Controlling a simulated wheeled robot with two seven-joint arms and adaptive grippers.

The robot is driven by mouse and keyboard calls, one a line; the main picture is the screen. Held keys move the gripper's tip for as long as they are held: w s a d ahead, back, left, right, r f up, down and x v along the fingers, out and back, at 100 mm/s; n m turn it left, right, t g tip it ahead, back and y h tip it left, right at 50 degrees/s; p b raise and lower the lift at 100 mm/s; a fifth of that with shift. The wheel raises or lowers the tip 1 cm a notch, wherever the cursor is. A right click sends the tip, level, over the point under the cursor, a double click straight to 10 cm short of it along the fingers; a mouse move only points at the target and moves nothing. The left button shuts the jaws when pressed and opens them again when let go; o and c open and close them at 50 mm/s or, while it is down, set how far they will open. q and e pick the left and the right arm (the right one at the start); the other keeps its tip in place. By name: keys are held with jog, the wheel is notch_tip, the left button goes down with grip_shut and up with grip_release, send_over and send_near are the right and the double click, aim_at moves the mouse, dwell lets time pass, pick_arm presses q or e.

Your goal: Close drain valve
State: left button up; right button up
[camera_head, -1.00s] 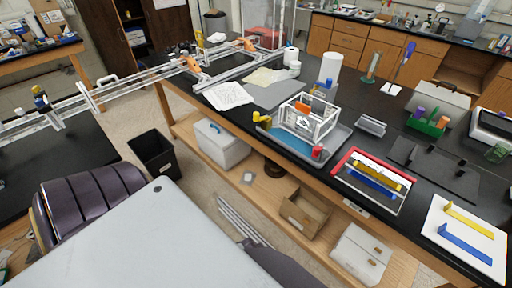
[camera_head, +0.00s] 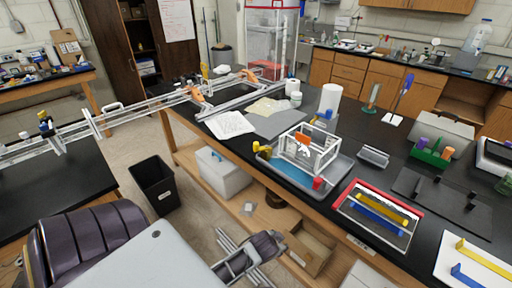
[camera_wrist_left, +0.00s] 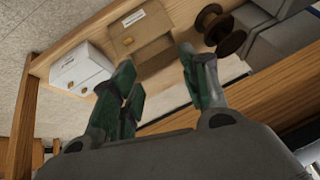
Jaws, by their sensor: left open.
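A clear-sided frame box (camera_head: 310,150) stands in a grey tray (camera_head: 340,172) with a blue mat, on the black bench. A yellow fitting (camera_head: 262,149) sits at the tray's left end and a red fitting (camera_head: 318,183) at its front edge. I cannot tell which is the drain valve, or whether it is open. In the left wrist view my left gripper (camera_wrist_left: 156,60) is open and empty, its green fingers apart, with the lower shelf behind them. My right gripper is in neither view.
A red-rimmed tray (camera_head: 352,208) with yellow and blue bars lies to the right on the bench. A cardboard box (camera_head: 308,254) and a white bin (camera_head: 222,172) are on the lower shelf. A black bin (camera_head: 155,184) stands on the floor.

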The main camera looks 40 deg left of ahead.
pick_arm(q)
jog(key=w+r+m+t, duration=0.1)
jog(key=w+r+t, duration=0.35)
jog(key=r, duration=0.55)
jog(key=w+r+m+t, duration=0.1)
jog(key=w+r+t, duration=0.2)
jog(key=w+r, duration=0.5)
jog(key=w+r+m+t, duration=0.2)
jog(key=w+r+t, duration=0.15)
jog(key=r, duration=0.85)
jog(key=d+r+m+g+h, duration=0.4)
jog(key=d+r+m+h, duration=1.05)
jog(key=m, duration=0.55)
jog(key=w+a+f+m+g+y, duration=0.2)
jog(key=a+f+m+g+y, duration=0.45)
jog(key=a+f, duration=0.65)
jog(key=s+a+r+n+g+y, duration=0.1)
jog(key=a+y, duration=0.4)
jog(key=a, duration=0.8)
jog(key=s+a+r+n+g+y, duration=0.2)
jog(key=a+r+n+y, duration=0.2)
jog(key=a, duration=0.8)
jog(key=shift+a+r+y+b, duration=0.3)
jog(key=shift+a+y, duration=0.05)
jog(key=shift+y, duration=0.05)
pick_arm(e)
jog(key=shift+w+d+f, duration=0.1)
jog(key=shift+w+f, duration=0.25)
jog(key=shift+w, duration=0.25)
